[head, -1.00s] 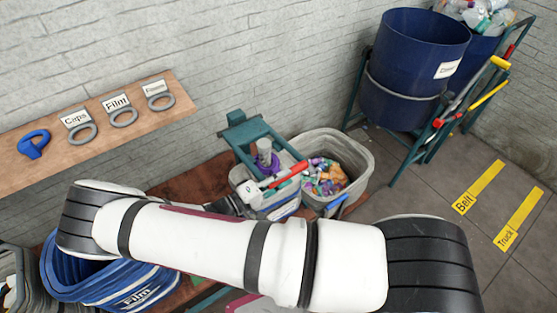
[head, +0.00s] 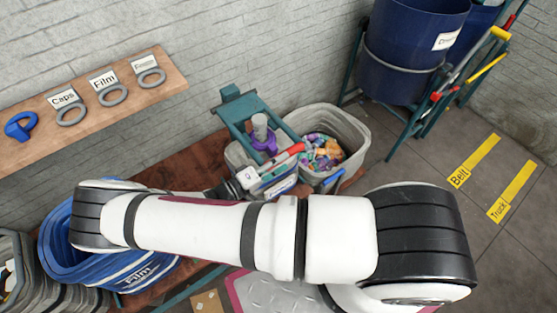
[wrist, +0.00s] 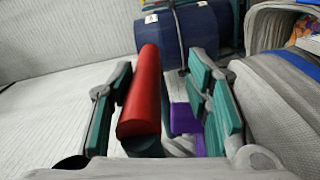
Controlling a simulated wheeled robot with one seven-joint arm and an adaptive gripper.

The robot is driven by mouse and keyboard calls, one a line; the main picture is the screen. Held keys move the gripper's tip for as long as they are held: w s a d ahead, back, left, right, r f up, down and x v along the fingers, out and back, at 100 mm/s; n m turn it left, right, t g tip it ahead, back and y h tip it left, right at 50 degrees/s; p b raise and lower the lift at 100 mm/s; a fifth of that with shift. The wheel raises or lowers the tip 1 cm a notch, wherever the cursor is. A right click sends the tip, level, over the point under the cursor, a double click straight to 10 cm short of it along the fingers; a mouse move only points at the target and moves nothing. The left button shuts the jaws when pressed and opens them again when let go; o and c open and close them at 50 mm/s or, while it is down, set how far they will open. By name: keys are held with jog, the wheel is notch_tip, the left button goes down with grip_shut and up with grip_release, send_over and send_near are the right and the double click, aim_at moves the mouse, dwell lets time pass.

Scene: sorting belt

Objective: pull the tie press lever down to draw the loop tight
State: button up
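The tie press is a teal frame (head: 236,108) with a grey post and a purple piece (head: 266,143) below it; the purple piece also shows in the wrist view (wrist: 185,118). Its lever has a red handle (head: 283,158), which sticks out slanting in front of the frame. In the wrist view, the red handle (wrist: 143,92) lies between the two teal-padded fingers of my gripper (wrist: 161,72). It is closer to the left finger, with a clear gap to the right one. My gripper looks open. In the head view, my forearm and wrist hide part of it. I cannot make out a loop.
A grey tub of colourful waste (head: 358,130) stands right of the press. A blue Film bin (head: 62,262) is at the lower left. A wooden shelf (head: 30,150) with labelled rings hangs on the wall. Large blue drums (head: 400,60) stand at the back right.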

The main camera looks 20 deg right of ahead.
jog(key=shift+a, duration=0.1)
jog(key=shift+a, duration=0.3)
jog(key=s+a, duration=0.2)
jog(key=a, duration=0.9)
jog(key=shift+s, duration=0.15)
